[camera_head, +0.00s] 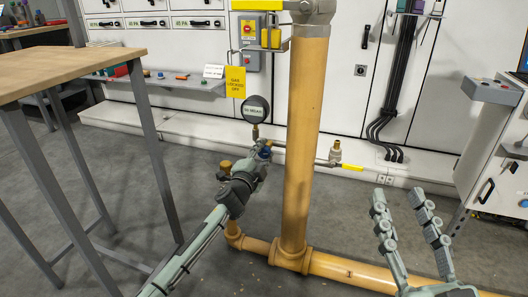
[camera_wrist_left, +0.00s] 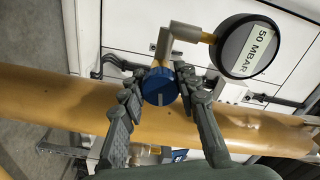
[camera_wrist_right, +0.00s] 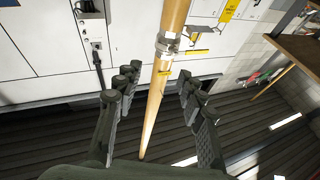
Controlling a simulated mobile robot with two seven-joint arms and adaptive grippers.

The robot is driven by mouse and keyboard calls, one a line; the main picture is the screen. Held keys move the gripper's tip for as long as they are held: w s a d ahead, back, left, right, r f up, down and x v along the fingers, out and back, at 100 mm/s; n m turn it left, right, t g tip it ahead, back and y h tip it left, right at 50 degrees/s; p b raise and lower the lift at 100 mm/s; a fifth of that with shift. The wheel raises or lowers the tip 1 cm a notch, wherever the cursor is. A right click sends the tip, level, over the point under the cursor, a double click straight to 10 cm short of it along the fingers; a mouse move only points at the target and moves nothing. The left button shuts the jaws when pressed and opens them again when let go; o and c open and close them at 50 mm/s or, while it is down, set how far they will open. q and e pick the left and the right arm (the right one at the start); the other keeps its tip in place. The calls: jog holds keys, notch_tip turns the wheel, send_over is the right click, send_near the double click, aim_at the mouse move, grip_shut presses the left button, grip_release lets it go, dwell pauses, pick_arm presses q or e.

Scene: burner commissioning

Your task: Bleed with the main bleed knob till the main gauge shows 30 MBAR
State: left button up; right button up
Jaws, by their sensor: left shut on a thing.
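The main gauge (camera_head: 256,109) is round and dark with a white label. In the left wrist view the gauge (camera_wrist_left: 248,46) reads 50 MBAR. The main bleed knob (camera_wrist_left: 159,86) is blue with a white mark and sits on a grey fitting below the gauge. My left gripper (camera_wrist_left: 160,92) is shut on the knob, one finger on each side. In the head view the left gripper (camera_head: 262,156) is at the knob, beside the upright yellow pipe. My right gripper (camera_head: 406,204) is open and empty at the right; it also shows in the right wrist view (camera_wrist_right: 157,88).
The thick yellow pipe (camera_head: 305,120) stands right of the gauge, with a yellow-handled valve (camera_head: 346,167) on a side branch. A yellow tag (camera_head: 235,82) hangs behind. A wooden table (camera_head: 70,68) stands left, a grey cabinet (camera_head: 490,150) right.

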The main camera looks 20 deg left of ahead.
pick_arm(q)
jog(key=shift+m, duration=2.3)
jog(key=o, duration=1.2)
jog(key=s, duration=1.2)
jog(key=shift+a, duration=0.25)
